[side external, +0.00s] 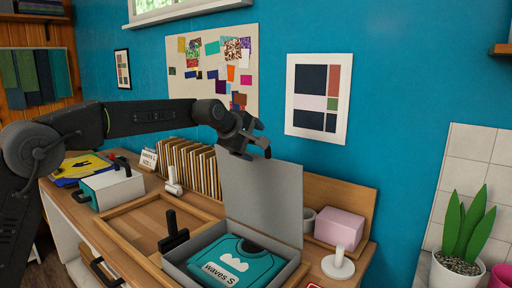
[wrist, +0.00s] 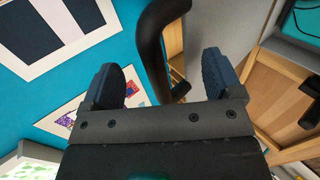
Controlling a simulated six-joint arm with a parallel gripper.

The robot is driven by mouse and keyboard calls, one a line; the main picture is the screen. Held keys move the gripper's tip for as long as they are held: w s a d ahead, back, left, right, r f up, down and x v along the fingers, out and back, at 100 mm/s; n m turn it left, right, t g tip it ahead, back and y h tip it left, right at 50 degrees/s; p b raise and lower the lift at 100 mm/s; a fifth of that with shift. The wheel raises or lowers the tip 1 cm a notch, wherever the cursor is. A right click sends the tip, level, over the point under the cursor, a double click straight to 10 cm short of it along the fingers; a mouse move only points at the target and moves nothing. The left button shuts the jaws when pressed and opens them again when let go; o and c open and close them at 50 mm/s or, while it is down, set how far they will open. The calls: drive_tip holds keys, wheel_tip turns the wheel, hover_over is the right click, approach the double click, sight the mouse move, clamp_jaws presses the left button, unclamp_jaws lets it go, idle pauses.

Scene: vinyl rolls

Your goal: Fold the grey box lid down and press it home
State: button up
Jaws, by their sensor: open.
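The grey box (side external: 183,274) stands open at the front of the bench with a folded teal shirt (side external: 237,262) marked "waves S" inside. Its grey lid (side external: 262,195) stands up, nearly vertical, along the box's back side. My gripper (side external: 261,139) is open at the lid's top edge, near its left part; I cannot tell whether it touches the lid. In the wrist view my two dark fingers (wrist: 163,78) are spread apart. The grey lid (wrist: 232,28) shows there beyond the right finger, with a bit of teal shirt (wrist: 306,18) at the corner.
A dark curved bar (wrist: 152,45) shows between the fingers; I cannot tell what it is. A wooden tray (side external: 137,233) and black-handled tool (side external: 173,236) lie left of the box. Card files (side external: 190,165) stand behind; a pink block (side external: 339,228) and white stand (side external: 338,266) are right.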

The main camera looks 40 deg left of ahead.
drive_tip(key=v, duration=0.9)
idle(0.3)
drive_tip(key=s+d+f+m+g, duration=0.1)
drive_tip(key=s+f+m, duration=0.4)
drive_tip(key=s, duration=0.6)
drive_tip(key=s+d+f+m+g, duration=0.1)
drive_tip(key=s+f+m+g, duration=0.1)
drive_tip(key=s+f+m, duration=0.4)
drive_tip(key=s+d+f+m+g, duration=0.1)
drive_tip(key=s+f+m, duration=0.5)
drive_tip(key=s, duration=1.1)
drive_tip(key=shift+m+g, duration=0.5)
drive_tip(key=shift+g, duration=0.3)
idle(2.5)
